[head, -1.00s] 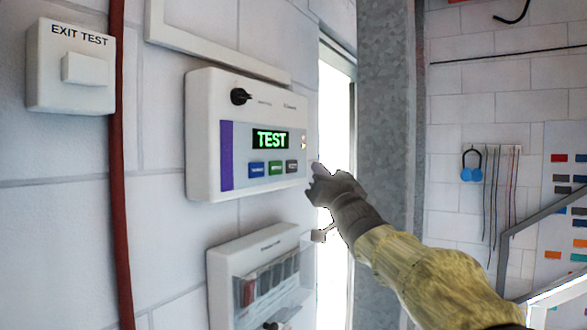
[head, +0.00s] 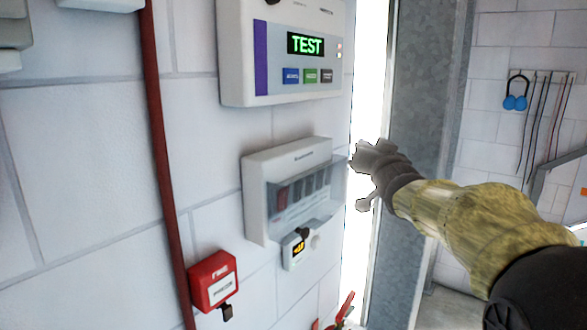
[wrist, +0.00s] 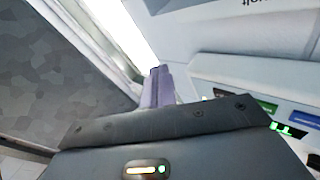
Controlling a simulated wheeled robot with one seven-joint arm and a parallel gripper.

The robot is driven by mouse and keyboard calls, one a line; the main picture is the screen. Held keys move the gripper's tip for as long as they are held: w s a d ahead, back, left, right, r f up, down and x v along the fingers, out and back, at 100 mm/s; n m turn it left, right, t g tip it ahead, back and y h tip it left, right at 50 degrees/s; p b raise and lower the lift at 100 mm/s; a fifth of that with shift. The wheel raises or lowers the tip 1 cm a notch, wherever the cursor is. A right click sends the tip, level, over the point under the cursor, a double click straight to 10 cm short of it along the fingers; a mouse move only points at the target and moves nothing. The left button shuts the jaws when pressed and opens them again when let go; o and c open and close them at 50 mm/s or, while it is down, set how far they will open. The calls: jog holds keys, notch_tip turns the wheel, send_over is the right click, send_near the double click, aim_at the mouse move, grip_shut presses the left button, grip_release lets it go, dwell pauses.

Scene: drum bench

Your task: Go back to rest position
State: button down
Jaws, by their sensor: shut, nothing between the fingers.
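My gripper (head: 362,177) is shut and empty in the head view, in front of the bright gap beside the white wall. My arm reaches in from the lower right in a yellow sleeve. In the wrist view its closed fingers (wrist: 157,88) show at the middle, pointing towards the bright strip. The white alarm panel (head: 335,85) with a green TEST display is up and to the left of my gripper. My gripper is apart from it in the head view. The panel's coloured buttons also show at the right in the wrist view (wrist: 262,107).
A white box (head: 258,165) with a clear cover is on the wall left of my gripper. A red FIRE call point (head: 212,280) and a red pipe (head: 160,150) are further left. A grey metal column (head: 420,110) stands right behind my gripper.

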jog(key=s+f+g+h+b, duration=0.1)
jog(key=s+f+g, duration=0.25)
jog(key=f, duration=0.65)
jog(key=s+f+g+h+b, duration=0.1)
jog(key=s+f+g, duration=0.25)
jog(key=f, duration=0.65)
jog(key=s+f+g+b, duration=0.15)
jog(key=s+f, duration=0.25)
jog(key=f, duration=0.6)
jog(key=s+a+f+n+g+b, duration=0.1)
jog(key=s+f+g, duration=0.7)
jog(key=s+f, duration=0.8)
jog(key=s+a, duration=0.1)
jog(key=s, duration=0.2)
jog(key=shift+f+n, duration=0.25)
jog(key=shift+n, duration=0.15)
jog(key=shift+w, duration=0.1)
jog(key=c, duration=2.1)
grip_release()
